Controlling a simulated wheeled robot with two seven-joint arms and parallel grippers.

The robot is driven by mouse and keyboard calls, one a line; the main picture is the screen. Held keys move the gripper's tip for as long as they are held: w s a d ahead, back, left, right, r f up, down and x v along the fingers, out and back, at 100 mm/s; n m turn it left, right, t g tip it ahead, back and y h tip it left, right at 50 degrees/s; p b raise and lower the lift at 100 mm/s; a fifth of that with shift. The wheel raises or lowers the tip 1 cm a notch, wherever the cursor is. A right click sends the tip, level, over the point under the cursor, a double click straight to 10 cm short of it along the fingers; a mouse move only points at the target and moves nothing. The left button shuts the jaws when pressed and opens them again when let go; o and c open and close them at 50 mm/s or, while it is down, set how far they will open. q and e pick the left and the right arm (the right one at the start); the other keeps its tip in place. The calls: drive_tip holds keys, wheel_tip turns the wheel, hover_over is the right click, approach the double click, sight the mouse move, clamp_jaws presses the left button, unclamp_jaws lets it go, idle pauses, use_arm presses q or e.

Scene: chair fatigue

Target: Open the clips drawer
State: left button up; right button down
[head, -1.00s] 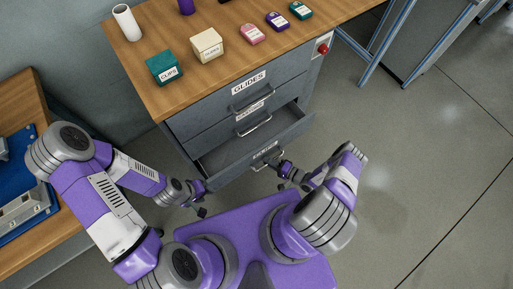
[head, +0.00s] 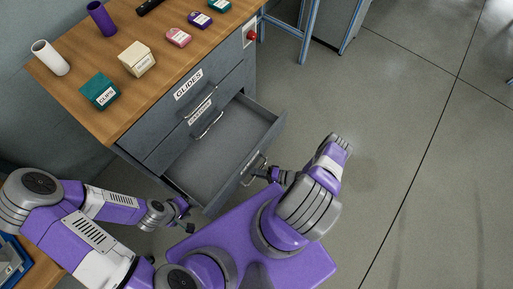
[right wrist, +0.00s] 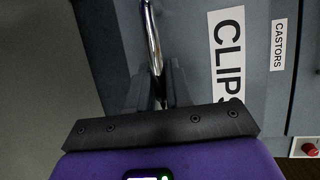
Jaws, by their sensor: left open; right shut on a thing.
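The clips drawer (head: 215,155) is the bottom drawer of the grey cabinet. It is pulled well out and looks empty inside. Its CLIPS label (right wrist: 228,55) and metal bar handle (right wrist: 152,35) show in the right wrist view. My right gripper (right wrist: 157,85) is shut on this handle, one finger on each side of the bar. In the head view the right gripper (head: 264,172) is at the drawer's front. My left gripper (head: 183,217) is open and empty, near the front left corner of the drawer.
The GLIDES drawer (head: 190,92) and the CASTORS drawer (head: 200,120) above are shut. The wooden top (head: 110,55) holds a teal box (head: 99,92), a cream box (head: 137,60) and other small items. Open floor (head: 400,130) lies to the right.

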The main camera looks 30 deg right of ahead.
drive_tip(key=c, duration=1.4)
unclamp_jaws()
drive_tip(key=shift+d, duration=0.15)
drive_tip(key=v, duration=0.7)
drive_tip(key=shift+s+p, duration=0.2)
drive_tip(key=shift+p, duration=0.25)
drive_tip(key=shift+r, duration=0.15)
